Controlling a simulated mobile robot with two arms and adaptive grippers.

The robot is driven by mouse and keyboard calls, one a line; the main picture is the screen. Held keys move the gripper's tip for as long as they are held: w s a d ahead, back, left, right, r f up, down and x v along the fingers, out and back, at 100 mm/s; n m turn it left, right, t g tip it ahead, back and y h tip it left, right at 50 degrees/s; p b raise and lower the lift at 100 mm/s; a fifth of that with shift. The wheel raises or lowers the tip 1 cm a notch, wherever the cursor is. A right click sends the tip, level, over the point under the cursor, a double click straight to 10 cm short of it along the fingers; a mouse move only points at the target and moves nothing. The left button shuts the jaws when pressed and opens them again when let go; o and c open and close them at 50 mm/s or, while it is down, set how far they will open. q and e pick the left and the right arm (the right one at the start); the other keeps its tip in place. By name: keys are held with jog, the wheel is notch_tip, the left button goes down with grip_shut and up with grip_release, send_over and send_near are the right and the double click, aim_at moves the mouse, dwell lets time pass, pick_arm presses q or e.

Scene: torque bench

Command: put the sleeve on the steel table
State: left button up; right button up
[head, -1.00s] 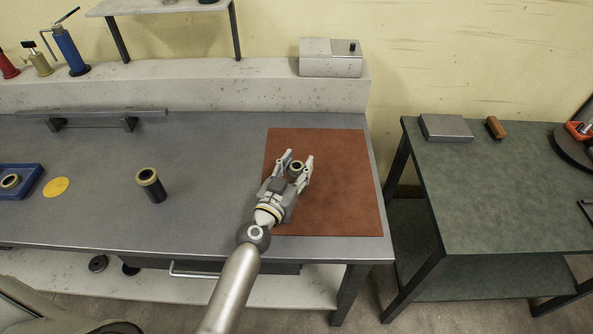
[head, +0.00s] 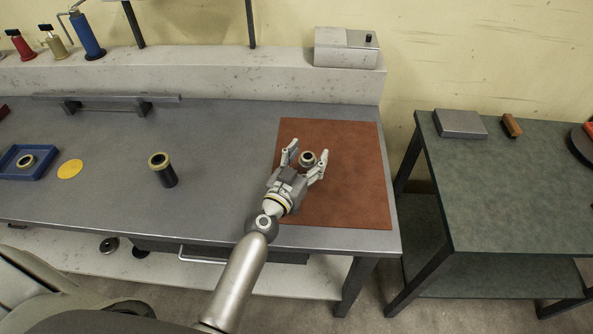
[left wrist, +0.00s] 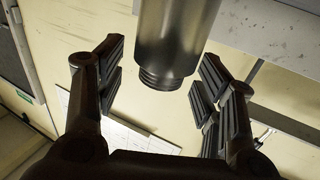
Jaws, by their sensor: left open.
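A short grey cylinder with a dark hole in its top (head: 307,158), which I take to be the sleeve, stands on the brown mat on the bench's right part. My left gripper (head: 305,160) is open, its fingers on either side of it. In the left wrist view the steel cylinder (left wrist: 172,45) shows a threaded end between the fingers (left wrist: 160,88), with a gap on both sides. The steel table (head: 225,135) is the long grey bench top under the mat. My right gripper is not in view.
A dark cylinder with a brass-coloured rim (head: 162,172) stands left of the mat (head: 345,200). Further left are a yellow disc (head: 70,169) and a blue tray (head: 40,174) holding a ring. A green-topped table (head: 500,190) stands right, across a gap. Bare steel lies between cylinder and mat.

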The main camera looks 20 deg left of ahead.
pick_arm(q)
jog(key=s, duration=0.3)
jog(key=s+b, duration=0.1)
jog(key=s, duration=0.3)
jog(key=s+a+b, duration=0.1)
jog(key=s, duration=0.2)
jog(key=shift+s+a+f, duration=0.1)
jog(key=shift+s+f, duration=0.05)
jog(key=shift+s, duration=0.7)
